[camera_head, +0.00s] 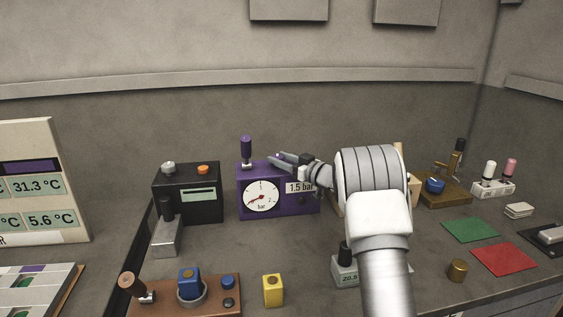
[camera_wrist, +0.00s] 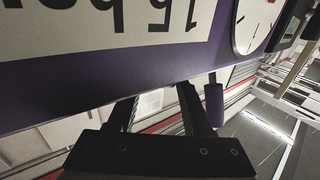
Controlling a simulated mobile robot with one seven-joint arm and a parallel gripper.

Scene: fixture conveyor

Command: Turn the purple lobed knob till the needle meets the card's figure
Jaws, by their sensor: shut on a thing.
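The purple box (camera_head: 279,208) stands against the back wall. Its front carries a round white gauge (camera_head: 261,209) in bar with a red needle, which appears to point to the lower left, below 1. The card (camera_head: 300,188) beside the gauge reads 1.5 bar. My gripper (camera_head: 273,158) reaches in from the right over the box's top and is shut on the purple lobed knob (camera_head: 281,156), which is mostly hidden by the fingers. In the wrist view the card (camera_wrist: 110,22) and part of the gauge (camera_wrist: 250,25) show upside down; the fingers (camera_wrist: 160,92) point at the box.
A purple-handled lever (camera_head: 246,150) rises from the box's top left, close to my fingertips. A black box (camera_head: 187,205) stands to the left. A brown panel (camera_head: 205,308) and a yellow block (camera_head: 273,290) lie in front. Bare table lies before the purple box.

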